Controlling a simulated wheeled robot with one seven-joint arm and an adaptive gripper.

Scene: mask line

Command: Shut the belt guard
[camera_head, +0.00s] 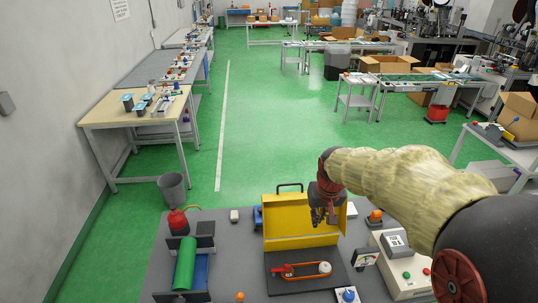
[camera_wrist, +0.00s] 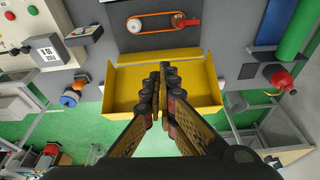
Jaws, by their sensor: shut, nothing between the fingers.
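The yellow belt guard (camera_head: 285,222) stands swung up and open at the back of the dark baseplate (camera_head: 335,277). A dark handle (camera_head: 290,186) shows above its far edge. In front of it, the orange belt (camera_head: 303,276) on its pulleys lies uncovered. In the wrist view, the guard (camera_wrist: 120,92) spans the middle and the belt (camera_wrist: 165,33) is above it. My gripper (camera_head: 318,220) is shut and empty at the guard's right part. In the wrist view, its fingers (camera_wrist: 164,68) overlap the guard; whether they touch it I cannot tell.
On the grey bench, a green roller (camera_head: 185,264) and a red can (camera_head: 178,222) stand left. A control box (camera_head: 405,275), a grey gauge (camera_head: 364,258) and an orange lamp (camera_head: 375,217) stand right. A blue knob (camera_head: 348,295) is near the front.

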